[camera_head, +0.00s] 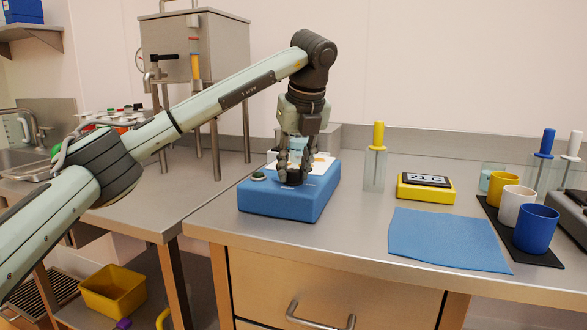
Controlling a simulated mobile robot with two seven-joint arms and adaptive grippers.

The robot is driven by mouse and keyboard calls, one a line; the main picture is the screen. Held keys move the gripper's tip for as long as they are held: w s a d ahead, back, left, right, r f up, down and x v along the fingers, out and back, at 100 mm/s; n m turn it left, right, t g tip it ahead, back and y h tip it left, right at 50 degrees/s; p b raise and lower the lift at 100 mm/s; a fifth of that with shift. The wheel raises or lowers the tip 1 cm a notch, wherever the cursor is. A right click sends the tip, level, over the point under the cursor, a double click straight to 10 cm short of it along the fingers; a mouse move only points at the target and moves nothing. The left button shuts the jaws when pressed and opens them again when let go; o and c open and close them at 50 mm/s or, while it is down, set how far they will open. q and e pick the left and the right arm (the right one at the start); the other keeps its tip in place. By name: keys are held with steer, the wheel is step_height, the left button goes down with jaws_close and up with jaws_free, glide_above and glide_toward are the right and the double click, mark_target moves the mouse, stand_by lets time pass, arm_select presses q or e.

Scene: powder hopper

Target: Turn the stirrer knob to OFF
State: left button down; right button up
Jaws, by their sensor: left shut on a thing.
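A blue box (276,203) stands near the left front edge of the steel counter. Its dark stirrer knob (294,181) is on top and mostly covered by my fingers. My left gripper (293,171) points down from above and is shut on the knob. A small dark green button (258,175) is on the box's left side. The knob's pointer and markings are too hidden to read. My right gripper is not in view.
Right of the box stand a clear holder with a yellow-handled tool (376,160), a yellow display unit (426,188), a blue cloth (447,236) and several cups, including a blue one (536,228). A steel hopper (195,48) stands behind on the left.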

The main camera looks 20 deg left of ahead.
arm_select(q)
steer(key=shift+n+g, duration=0.3)
steer(key=shift+n, duration=0.3)
steer(key=c, duration=1.2)
jaws_free()
steer(key=v, duration=1.2)
steer(key=shift+d, duration=0.2)
steer(key=shift+f, duration=0.1)
